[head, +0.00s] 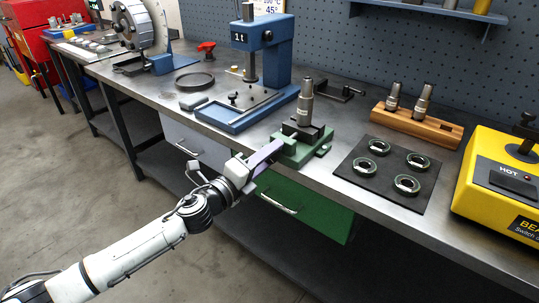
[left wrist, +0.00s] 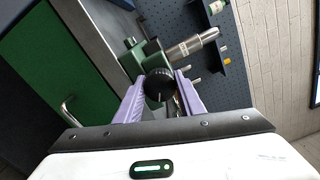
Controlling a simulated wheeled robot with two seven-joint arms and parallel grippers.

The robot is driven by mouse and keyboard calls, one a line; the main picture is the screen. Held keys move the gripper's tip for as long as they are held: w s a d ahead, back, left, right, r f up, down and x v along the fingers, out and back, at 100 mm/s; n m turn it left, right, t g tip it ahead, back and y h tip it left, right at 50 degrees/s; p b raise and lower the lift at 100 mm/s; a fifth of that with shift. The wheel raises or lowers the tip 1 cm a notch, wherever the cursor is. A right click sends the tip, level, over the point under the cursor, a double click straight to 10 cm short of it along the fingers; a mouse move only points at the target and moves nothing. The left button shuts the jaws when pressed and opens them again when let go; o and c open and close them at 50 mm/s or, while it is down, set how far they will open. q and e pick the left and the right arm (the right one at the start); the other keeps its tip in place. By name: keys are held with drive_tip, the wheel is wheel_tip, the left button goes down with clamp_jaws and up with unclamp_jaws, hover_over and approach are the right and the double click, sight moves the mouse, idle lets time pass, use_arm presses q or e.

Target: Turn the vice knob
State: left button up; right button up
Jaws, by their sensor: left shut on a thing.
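The green vice (head: 300,152) stands at the front edge of the bench, with a metal cylindrical tool holder (head: 305,102) upright in its jaws. The left wrist view shows part of the vice (left wrist: 143,52), the tool holder (left wrist: 192,44) and the round black vice knob (left wrist: 159,85). My left gripper (head: 277,146) reaches the front of the vice from the left. In the left wrist view its purple fingers (left wrist: 160,78) are on either side of the knob and shut on it. The knob is hidden by the gripper in the head view. My right gripper is out of view.
A blue press (head: 266,50) stands behind and left of the vice. A dark mat (head: 370,190) with several rings lies to the right, before a wooden block (head: 440,130) with two holders. A yellow heater (head: 500,185) is far right. A green drawer (head: 310,207) lies below.

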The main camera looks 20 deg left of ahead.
use_arm(q)
drive_tip(key=o, duration=1)
drive_tip(key=shift+o, duration=0.2)
drive_tip(key=shift+s, duration=0.1)
drive_tip(key=b+v, duration=0.1)
drive_tip(key=v, duration=0.9)
